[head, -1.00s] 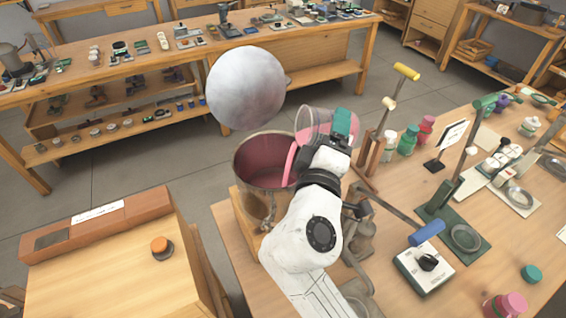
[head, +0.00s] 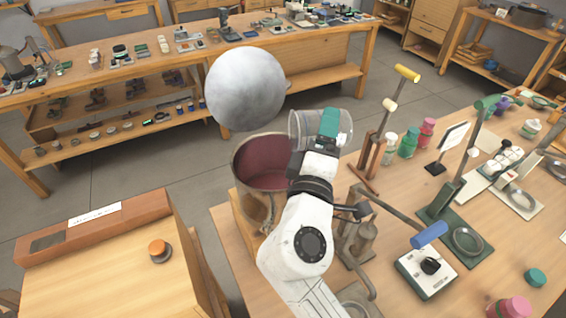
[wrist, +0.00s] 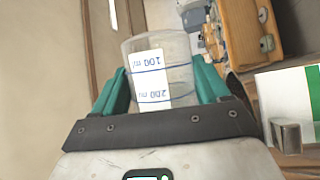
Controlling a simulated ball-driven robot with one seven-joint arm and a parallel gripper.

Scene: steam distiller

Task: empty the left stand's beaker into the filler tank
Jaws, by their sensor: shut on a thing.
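My gripper (head: 322,128) has teal fingers and is shut on a clear beaker (head: 302,124). The beaker is held above the right rim of the filler tank and looks clear, with no pink liquid visible in it. In the wrist view the beaker (wrist: 178,62) sits between both fingers, its white volume label upside down. The filler tank (head: 257,207) is a round metal vessel, open at the top, with a dark red inside. My arm hides its right side. I cannot tell how much liquid it holds.
A large grey sphere (head: 246,88) is close above and behind the tank. A stand with a yellow-ended bar (head: 372,150) rises to the right of the beaker. A stand with a blue handle (head: 430,236) and small jars (head: 408,143) occupy the right table.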

